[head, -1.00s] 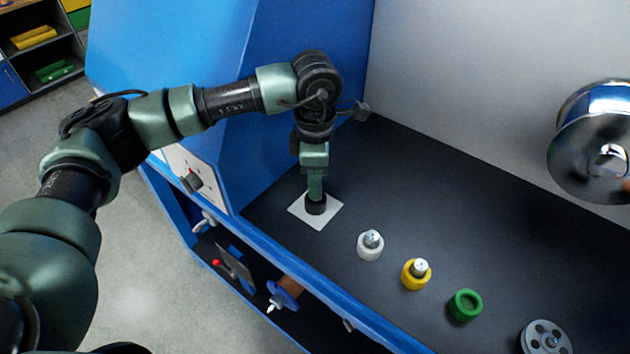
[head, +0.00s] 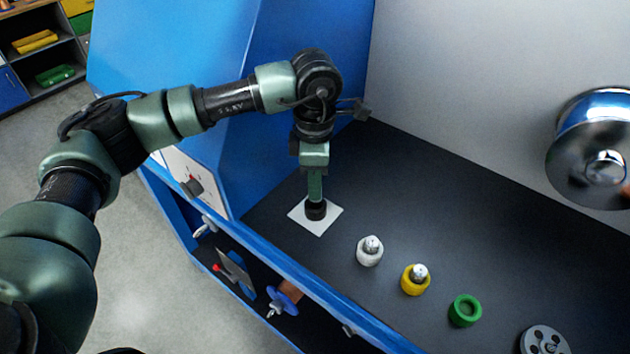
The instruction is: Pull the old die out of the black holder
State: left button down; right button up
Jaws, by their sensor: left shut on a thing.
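The black holder (head: 316,211) stands on a white square (head: 328,223) on the dark bench top. My left gripper (head: 315,197) points straight down at the top of the black holder, and its fingers are shut. The old die is hidden by the fingers and the holder's rim, so how deep it sits cannot be told. My right gripper is out of view.
A white holder (head: 369,255) and a yellow holder (head: 415,284), each with a metal die, stand to the right. A green holder (head: 464,311) looks empty. A grey disc with holes (head: 544,341) and a large shiny pulley (head: 590,150) are further right. A blue housing (head: 250,120) rises behind my arm.

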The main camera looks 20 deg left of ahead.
pick_arm(q)
jog(key=shift+r+p, duration=0.85)
jog(key=shift+r, duration=1.2)
